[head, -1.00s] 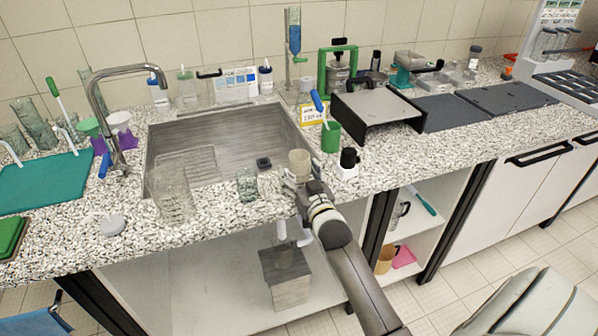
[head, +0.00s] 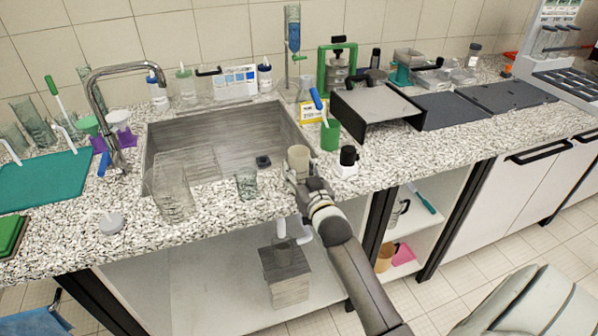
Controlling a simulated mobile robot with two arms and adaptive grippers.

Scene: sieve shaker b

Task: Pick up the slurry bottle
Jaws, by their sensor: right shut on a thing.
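The slurry bottle appears to be the beige, cylindrical container (head: 299,158) at the front right of the sink, in the head view. My right gripper (head: 293,178) comes in from the lower right and is shut on it. The bottle is upright, its top showing above the gripper. Its lower part is hidden by the fingers, and I cannot tell whether its base is clear of the counter. My left gripper is not in view.
A small glass beaker (head: 246,183) and a larger clear beaker (head: 172,190) stand left of my gripper. The sink (head: 215,150) lies behind.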

